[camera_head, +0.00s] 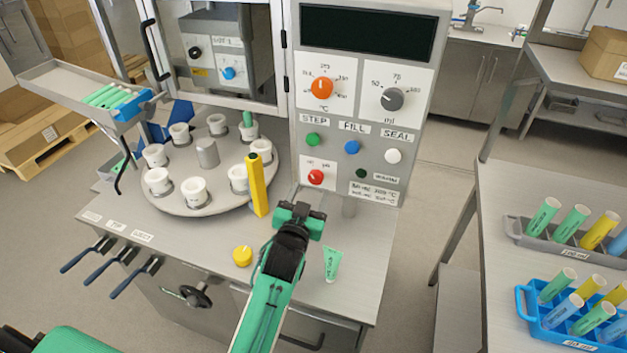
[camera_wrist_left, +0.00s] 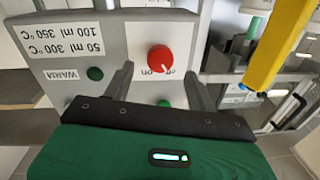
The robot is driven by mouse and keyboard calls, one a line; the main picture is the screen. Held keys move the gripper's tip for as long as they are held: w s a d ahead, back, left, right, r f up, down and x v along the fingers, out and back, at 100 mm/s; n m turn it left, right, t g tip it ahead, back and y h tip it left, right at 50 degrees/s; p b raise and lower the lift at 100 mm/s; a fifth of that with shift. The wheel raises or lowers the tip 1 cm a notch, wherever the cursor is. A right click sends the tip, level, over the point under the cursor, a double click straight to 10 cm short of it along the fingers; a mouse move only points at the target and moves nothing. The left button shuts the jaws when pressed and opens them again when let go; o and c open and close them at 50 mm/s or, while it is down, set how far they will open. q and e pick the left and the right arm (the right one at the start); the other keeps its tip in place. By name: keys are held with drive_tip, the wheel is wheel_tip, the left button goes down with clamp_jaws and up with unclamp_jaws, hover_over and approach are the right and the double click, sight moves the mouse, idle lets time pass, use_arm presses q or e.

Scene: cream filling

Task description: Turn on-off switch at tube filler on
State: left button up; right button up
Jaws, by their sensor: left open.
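The tube filler (camera_head: 347,90) has a grey front panel with dials, buttons and a red on-off switch (camera_head: 316,177) on a white plate at its lower left. The red switch also shows in the left wrist view (camera_wrist_left: 160,59), where the picture is upside down. My left gripper (camera_head: 303,207) is in front of and just below the switch in the head view. In the wrist view its two fingers (camera_wrist_left: 157,88) are spread on either side of the switch's line, open, with nothing between them; I cannot tell any contact. My right gripper does not show.
A yellow upright bar (camera_head: 257,186) stands just left of the gripper. The turntable (camera_head: 205,200) holds white cups. A green tube (camera_head: 332,264) and a yellow cap (camera_head: 242,256) lie on the worktop. Tube racks (camera_head: 522,312) stand on the right table.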

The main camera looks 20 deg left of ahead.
sight(315, 180)
use_arm(q)
drive_tip(key=shift+w+a+p, duration=0.1)
drive_tip(key=shift+w+p, duration=0.3)
drive_tip(key=shift+w, duration=1.8)
drive_tip(key=c, duration=1)
